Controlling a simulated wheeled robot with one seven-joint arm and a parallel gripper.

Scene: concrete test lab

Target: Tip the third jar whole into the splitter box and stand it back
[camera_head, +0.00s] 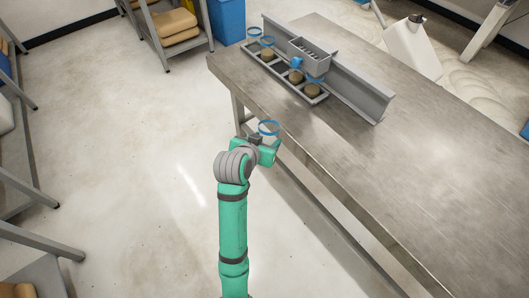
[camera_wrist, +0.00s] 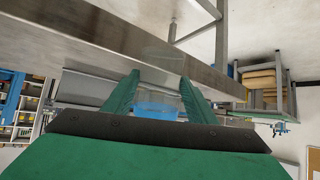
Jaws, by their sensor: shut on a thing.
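My gripper (camera_head: 262,140) is shut on a clear jar with a blue rim (camera_head: 268,127), held off the near edge of the steel table. In the wrist view the jar (camera_wrist: 157,104) sits between the two green fingers (camera_wrist: 158,98); I cannot tell what is in it. The grey splitter box (camera_head: 309,57), with a slotted top, stands on the table at the far end. Beside it a grey compartment rack (camera_head: 281,68) holds several blue-rimmed jars, including one at the near end (camera_head: 314,88) with brown material. A compartment near the rack's middle looks empty.
A long grey angled rail (camera_head: 345,80) runs behind the rack and box. The near part of the steel table (camera_head: 420,160) is bare. A white jug (camera_head: 412,45) is beyond the table. Shelving with tan sacks (camera_head: 175,25) and a blue bin (camera_head: 226,18) are at the back.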

